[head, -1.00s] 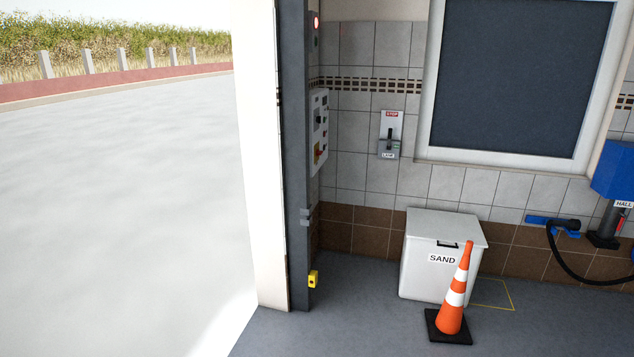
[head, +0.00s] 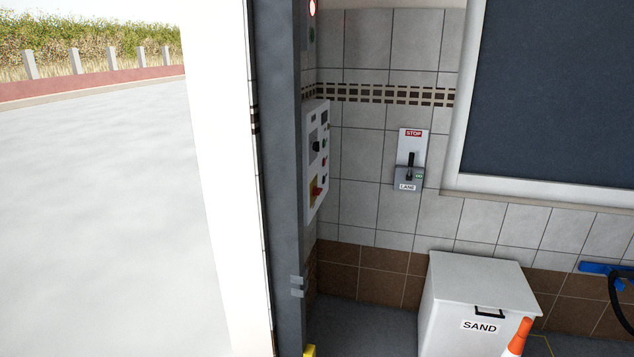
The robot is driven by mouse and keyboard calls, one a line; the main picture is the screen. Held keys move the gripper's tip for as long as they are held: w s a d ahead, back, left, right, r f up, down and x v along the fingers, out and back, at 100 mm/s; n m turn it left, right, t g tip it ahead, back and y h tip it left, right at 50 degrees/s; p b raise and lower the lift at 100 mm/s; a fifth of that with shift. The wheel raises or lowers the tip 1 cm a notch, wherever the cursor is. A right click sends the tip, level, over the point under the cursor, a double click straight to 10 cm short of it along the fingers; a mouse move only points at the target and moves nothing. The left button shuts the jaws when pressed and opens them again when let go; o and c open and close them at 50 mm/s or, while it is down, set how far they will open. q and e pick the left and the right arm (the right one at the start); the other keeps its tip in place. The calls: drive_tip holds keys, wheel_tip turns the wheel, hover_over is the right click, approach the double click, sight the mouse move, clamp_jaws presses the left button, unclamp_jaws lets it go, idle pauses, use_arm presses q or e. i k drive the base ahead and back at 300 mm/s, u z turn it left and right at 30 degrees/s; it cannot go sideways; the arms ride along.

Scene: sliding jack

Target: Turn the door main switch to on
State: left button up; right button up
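A white control panel (head: 316,160) is mounted on the side wall just behind the dark door post, seen at a steep angle. Low on it is a red rotary switch (head: 318,190) on a yellow plate, which looks like a main switch; its exact setting is too small to read. A black knob (head: 315,146) and several small buttons sit above it. Neither of my grippers is in view.
A dark post (head: 283,200) stands left of the panel beside the open doorway. A lever box (head: 409,178) labelled STOP and LANE hangs on the tiled wall.

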sight(316, 192)
drive_tip(key=z, duration=0.15)
drive_tip(key=i, duration=1.45)
drive_tip(key=u, duration=0.3)
drive_tip(key=i, duration=1.45)
drive_tip(key=u, duration=0.55)
